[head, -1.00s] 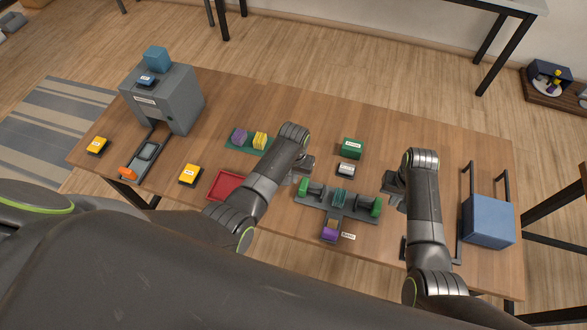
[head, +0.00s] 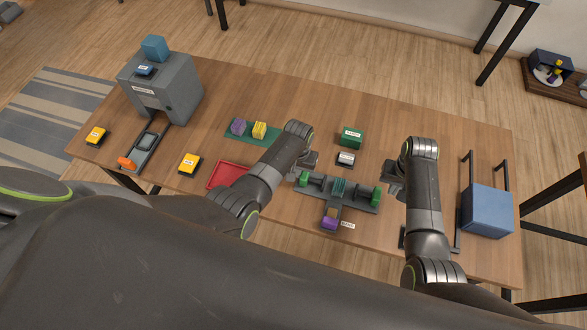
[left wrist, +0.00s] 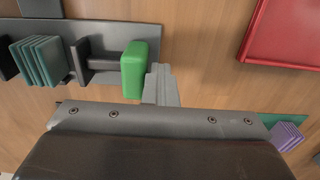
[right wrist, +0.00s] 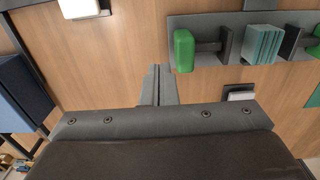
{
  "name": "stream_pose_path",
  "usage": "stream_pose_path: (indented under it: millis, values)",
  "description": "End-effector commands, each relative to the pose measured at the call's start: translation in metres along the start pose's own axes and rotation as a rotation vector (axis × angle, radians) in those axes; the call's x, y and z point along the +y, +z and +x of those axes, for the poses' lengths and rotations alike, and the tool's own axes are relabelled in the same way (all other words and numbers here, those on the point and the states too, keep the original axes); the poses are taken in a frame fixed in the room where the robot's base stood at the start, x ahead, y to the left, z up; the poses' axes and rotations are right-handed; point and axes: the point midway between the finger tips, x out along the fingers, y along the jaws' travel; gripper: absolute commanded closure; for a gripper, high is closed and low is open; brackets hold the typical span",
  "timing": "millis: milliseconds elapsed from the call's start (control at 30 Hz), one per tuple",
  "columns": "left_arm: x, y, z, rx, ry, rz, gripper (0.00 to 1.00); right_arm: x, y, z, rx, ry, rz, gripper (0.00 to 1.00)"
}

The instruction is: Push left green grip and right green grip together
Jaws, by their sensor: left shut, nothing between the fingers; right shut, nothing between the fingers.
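The left green grip (head: 304,179) and right green grip (head: 376,194) sit at the two ends of a grey fixture, with a stack of teal plates (head: 338,187) between them. In the left wrist view, my shut left gripper (left wrist: 160,85) is empty, just to the right of the left green grip (left wrist: 134,69), on its outer side. In the right wrist view, my shut right gripper (right wrist: 157,85) is empty, just to the left of the right green grip (right wrist: 183,50), also on its outer side. I cannot tell whether either gripper touches its grip.
A purple block (head: 330,223) is at the fixture's front. A green box (head: 351,138) and a white-topped block (head: 346,159) stand behind it. A red tray (head: 226,175) lies left and a blue box (head: 487,211) stands right.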

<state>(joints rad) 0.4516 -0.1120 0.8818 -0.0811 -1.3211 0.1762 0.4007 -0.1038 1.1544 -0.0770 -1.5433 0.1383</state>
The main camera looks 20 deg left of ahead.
Motion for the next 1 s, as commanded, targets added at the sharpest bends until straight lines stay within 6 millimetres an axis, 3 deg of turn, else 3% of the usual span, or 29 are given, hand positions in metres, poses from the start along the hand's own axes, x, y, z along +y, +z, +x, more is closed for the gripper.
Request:
stream_pose_path:
  millis: [133, 1000]
  values:
    - [0.013, 0.000, 0.000, 0.000, 0.003, 0.001, 1.00, 0.000, 0.000, 0.000, 0.000, 0.000, 0.000, 1.00]
    - [0.025, 0.000, 0.000, 0.001, 0.004, 0.000, 1.00, 0.000, 0.000, 0.000, 0.000, 0.000, 0.000, 1.00]
